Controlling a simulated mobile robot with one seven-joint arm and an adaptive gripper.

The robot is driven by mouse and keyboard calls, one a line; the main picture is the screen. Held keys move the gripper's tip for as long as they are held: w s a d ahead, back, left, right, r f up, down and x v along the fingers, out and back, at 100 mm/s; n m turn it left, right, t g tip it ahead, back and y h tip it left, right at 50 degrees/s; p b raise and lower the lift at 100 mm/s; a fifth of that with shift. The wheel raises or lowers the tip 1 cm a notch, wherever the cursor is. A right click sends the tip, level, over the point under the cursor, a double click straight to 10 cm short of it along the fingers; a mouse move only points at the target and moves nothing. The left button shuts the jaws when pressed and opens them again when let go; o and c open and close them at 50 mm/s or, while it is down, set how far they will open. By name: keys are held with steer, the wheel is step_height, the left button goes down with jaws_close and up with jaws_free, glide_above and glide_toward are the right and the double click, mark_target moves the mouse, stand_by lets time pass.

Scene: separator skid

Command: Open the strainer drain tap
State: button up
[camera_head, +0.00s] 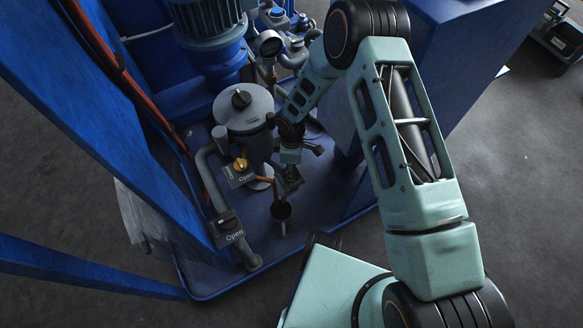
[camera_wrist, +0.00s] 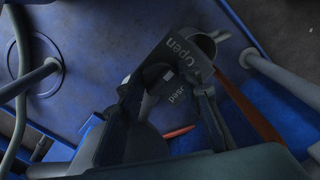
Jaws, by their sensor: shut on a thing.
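The strainer (camera_head: 243,108) is a grey lidded canister on the blue skid. My gripper (camera_head: 288,182) is low beside the strainer's right side, close to this pipe. In the wrist view my gripper (camera_wrist: 168,108) has its fingers closed around a dark part that looks like the drain tap's handle. Its shape is mostly hidden by the fingers. Dark plates reading Open (camera_wrist: 183,50) and Closed (camera_wrist: 177,92) show by the fingertips. The tap's exact angle cannot be told.
A grey pipe (camera_head: 207,175) with another Open plate (camera_head: 235,237) stands at the left. A blue motor (camera_head: 210,35) is behind. Blue frame beams (camera_head: 85,85) close off the left.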

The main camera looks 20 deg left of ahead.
stand_by(0.4)
steer(key=o, duration=1.2)
steer(key=shift+c, duration=0.2)
steer(key=shift+r, duration=0.1)
step_height(320, 180, up, 12)
